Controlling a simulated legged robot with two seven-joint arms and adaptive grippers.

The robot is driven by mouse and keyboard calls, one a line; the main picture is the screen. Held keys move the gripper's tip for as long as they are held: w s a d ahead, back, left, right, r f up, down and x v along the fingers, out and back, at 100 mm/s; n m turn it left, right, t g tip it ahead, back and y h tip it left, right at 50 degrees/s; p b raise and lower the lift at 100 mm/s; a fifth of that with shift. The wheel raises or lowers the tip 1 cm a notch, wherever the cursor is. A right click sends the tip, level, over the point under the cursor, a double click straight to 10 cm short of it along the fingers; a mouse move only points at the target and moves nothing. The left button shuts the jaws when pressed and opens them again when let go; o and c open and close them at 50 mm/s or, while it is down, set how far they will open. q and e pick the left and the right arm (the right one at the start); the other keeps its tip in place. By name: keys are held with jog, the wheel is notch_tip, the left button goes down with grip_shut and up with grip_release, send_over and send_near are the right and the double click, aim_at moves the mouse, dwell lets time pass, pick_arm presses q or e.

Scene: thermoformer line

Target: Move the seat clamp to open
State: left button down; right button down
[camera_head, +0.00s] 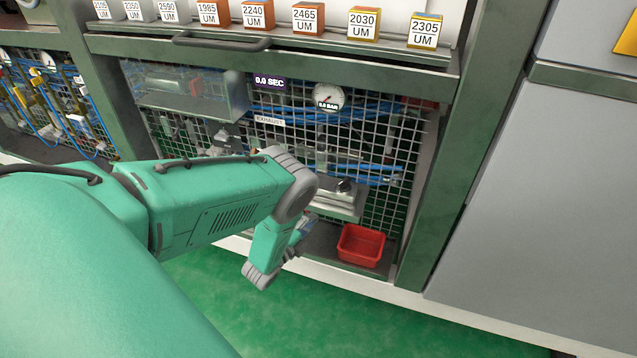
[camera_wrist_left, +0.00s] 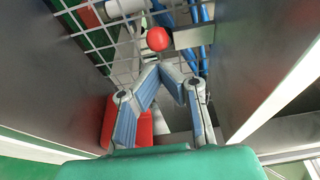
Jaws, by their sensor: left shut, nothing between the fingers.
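A round red knob (camera_wrist_left: 157,38) shows in the left wrist view in front of the wire mesh. It looks like a handle end, but I cannot tell whether it belongs to the seat clamp or how the clamp stands. My left gripper (camera_wrist_left: 172,70) is shut and empty, its fingertips just below the knob in that picture and seemingly apart from it. In the head view the left gripper (camera_head: 302,232) is low in front of the bay, partly hidden by my wrist. A metal block (camera_head: 340,203) sits behind it. My right gripper is out of view.
A red bin (camera_head: 361,246) stands on the bay floor right of the left gripper; it also shows in the wrist view (camera_wrist_left: 142,132). Wire mesh (camera_head: 385,190) with blue hoses backs the bay. A green post (camera_head: 455,160) bounds the right side. Labelled blocks line the shelf above.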

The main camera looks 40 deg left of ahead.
pick_arm(q)
jog(key=shift+s+a+r, duration=0.1)
jog(key=shift+a+r, duration=0.1)
jog(key=shift+a, duration=0.55)
